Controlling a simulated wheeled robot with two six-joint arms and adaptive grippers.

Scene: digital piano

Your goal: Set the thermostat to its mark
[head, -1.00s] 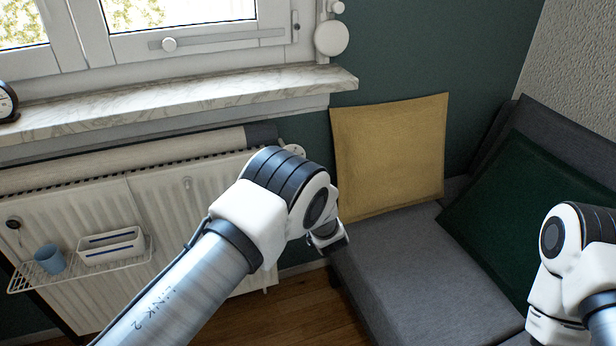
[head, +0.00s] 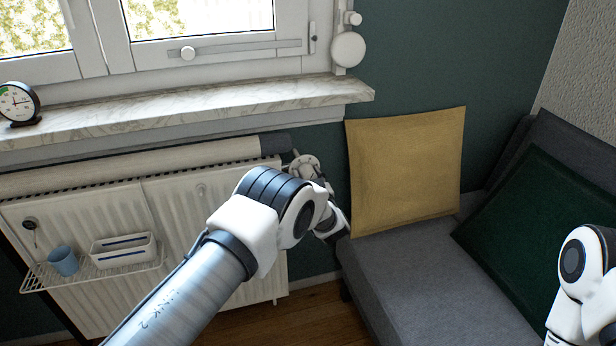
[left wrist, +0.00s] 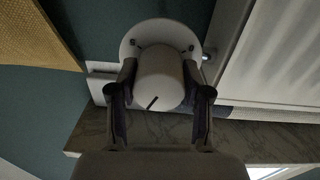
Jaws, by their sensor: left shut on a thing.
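The thermostat is a white round knob (left wrist: 158,72) with a short black line on its face, on a pale round disc (left wrist: 140,38) with small dark marks. My left gripper (left wrist: 160,85) has a dark finger on each side of the knob and is shut on it. In the head view the thermostat (head: 305,163) is at the radiator's upper right end, partly hidden by my left wrist. Which disc mark the line meets I cannot tell. My right arm shows at the right edge of the head view; its gripper is out of frame.
The radiator (head: 180,215) carries a wire shelf (head: 95,275) with a blue cup (head: 63,260) and a white holder (head: 123,250). A yellow cushion (head: 405,170) and grey sofa (head: 410,265) are close on the right.

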